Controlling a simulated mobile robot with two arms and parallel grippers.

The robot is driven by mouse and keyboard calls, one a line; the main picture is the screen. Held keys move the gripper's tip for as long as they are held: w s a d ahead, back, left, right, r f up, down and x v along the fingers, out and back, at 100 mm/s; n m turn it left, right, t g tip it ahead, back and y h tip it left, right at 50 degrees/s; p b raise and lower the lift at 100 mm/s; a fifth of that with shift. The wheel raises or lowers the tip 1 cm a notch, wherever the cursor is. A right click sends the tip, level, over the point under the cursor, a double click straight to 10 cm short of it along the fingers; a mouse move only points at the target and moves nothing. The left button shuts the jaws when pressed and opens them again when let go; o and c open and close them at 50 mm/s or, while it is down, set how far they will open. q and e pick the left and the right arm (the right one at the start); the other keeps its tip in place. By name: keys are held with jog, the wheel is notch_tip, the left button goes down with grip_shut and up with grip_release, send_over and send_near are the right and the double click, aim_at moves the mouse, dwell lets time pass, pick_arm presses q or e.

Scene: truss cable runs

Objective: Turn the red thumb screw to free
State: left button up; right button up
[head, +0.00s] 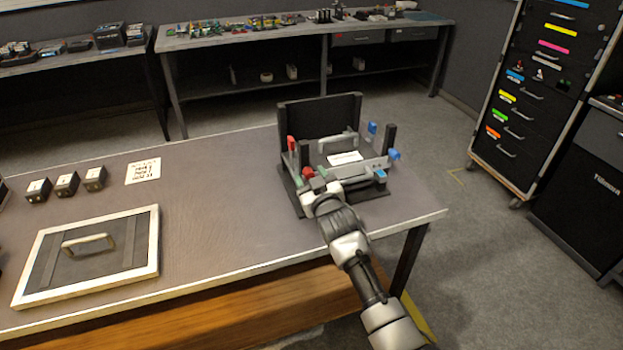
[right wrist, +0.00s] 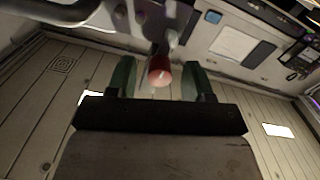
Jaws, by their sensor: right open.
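The red thumb screw (right wrist: 160,70) shows in the right wrist view as a red round knob on a grey shaft. In the head view a small red knob (head: 308,172) sits at the front left of the dark fixture (head: 292,190), right at my gripper. My right gripper (right wrist: 159,80) is open, with one green finger on each side of the red knob. Gaps show between the knob and both fingers, so it is not clamped. In the head view my right gripper (head: 309,175) reaches the fixture's front from below. My left gripper is not in view.
The fixture has a black back panel (head: 335,112), a grey handle (head: 338,143), a red part (head: 291,142) and blue parts (head: 393,155). A framed panel with a handle (head: 140,262) and small black blocks (head: 67,183) lie left on the bench. The bench middle is clear.

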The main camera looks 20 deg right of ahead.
jog(key=shift+c, duration=0.4)
jog(key=c, duration=0.8)
jog(key=shift+c, duration=0.2)
jog(key=shift+n, duration=0.4)
jog(key=n+p, duration=0.1)
jog(key=n, duration=0.6)
jog(key=shift+d, duration=0.1)
jog(key=n, duration=0.4)
jog(key=shift+r+n, duration=0.1)
jog(key=shift+n, duration=0.3)
jog(key=n, duration=0.5)
jog(key=shift+n, duration=0.3)
